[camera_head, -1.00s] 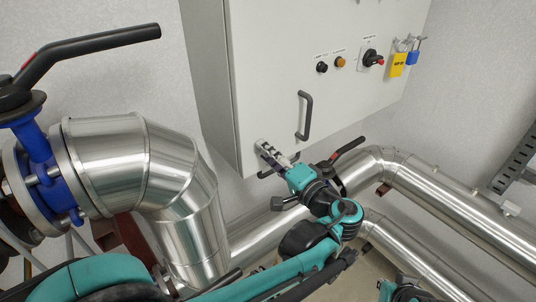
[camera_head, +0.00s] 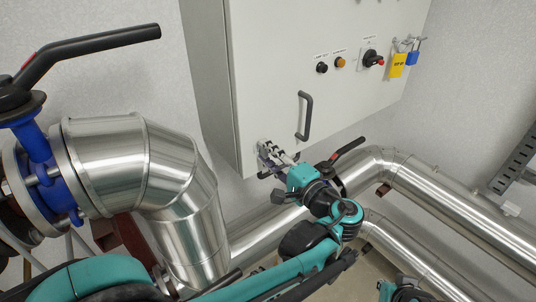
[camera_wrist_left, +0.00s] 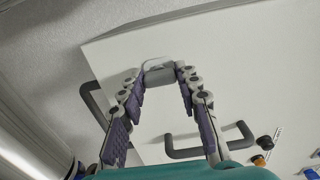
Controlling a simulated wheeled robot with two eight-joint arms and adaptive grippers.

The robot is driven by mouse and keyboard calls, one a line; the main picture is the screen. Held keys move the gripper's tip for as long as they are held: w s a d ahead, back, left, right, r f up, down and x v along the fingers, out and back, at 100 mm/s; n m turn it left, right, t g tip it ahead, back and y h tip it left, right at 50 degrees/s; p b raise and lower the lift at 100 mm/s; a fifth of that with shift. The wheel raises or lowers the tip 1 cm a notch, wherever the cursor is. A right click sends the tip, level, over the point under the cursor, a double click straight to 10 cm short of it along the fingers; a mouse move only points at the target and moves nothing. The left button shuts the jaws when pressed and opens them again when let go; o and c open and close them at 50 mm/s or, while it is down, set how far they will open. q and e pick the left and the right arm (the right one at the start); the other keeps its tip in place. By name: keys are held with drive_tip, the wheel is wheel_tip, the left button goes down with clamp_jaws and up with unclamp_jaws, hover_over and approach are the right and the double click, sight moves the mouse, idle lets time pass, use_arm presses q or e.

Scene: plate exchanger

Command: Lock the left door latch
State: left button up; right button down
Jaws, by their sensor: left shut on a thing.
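The cabinet door (camera_head: 270,70) is light grey. A small grey latch (camera_wrist_left: 158,72) shows at the door's edge in the left wrist view, between my fingertips. In the head view the latch is largely hidden by my left gripper (camera_head: 270,155) at the door's lower left corner. In the left wrist view my left gripper (camera_wrist_left: 160,78) has its purple-padded fingers on both sides of the latch and is shut on it. I cannot tell whether the latch is locked. My right gripper is not in view.
A black door handle (camera_head: 304,116) stands close above my left gripper; another handle (camera_wrist_left: 93,103) is by the left finger. A black rotary switch (camera_head: 371,58) and padlocks (camera_head: 413,55) are at upper right. Shiny pipes (camera_head: 440,195) run below; a large elbow (camera_head: 150,170) stands left.

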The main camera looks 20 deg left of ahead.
use_arm(q)
drive_tip(key=o, duration=1.1)
drive_tip(key=shift+d, duration=0.15)
drive_tip(key=v, duration=1.2)
